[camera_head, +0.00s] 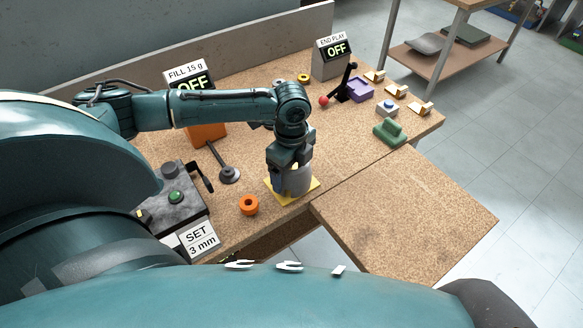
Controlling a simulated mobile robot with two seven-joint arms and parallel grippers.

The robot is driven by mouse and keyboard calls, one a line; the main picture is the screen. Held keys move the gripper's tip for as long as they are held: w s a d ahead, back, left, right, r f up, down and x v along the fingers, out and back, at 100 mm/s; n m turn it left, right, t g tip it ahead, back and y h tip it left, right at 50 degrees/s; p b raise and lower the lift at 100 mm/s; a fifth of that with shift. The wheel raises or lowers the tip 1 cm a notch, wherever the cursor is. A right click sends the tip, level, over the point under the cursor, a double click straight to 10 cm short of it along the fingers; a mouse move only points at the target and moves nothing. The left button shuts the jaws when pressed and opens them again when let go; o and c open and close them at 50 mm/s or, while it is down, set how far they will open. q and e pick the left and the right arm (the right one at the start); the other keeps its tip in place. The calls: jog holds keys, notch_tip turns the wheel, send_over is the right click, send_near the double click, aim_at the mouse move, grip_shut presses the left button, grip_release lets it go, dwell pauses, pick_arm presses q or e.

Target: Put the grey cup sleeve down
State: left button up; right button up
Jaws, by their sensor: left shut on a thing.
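The grey cup sleeve (291,183) is a short grey cylinder in the middle of the head view. It stands upright over a yellow square pad (313,190) on the workbench. My left gripper (290,168) points down and is shut on the sleeve from above. The gripper and wrist hide the sleeve's upper part. Whether the sleeve's bottom touches the pad cannot be told. My right gripper is not in view.
A grey box (173,203) with a green button stands at left. A green block (389,134) lies right. The front-right board (410,215) is clear.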

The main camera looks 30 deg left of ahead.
pick_arm(q)
jog(key=o, duration=0.9)
jog(key=shift+f, duration=0.1)
notch_tip(320, 180, up, 12)
jog(key=shift+r, duration=0.15)
jog(key=shift+s, duration=0.1)
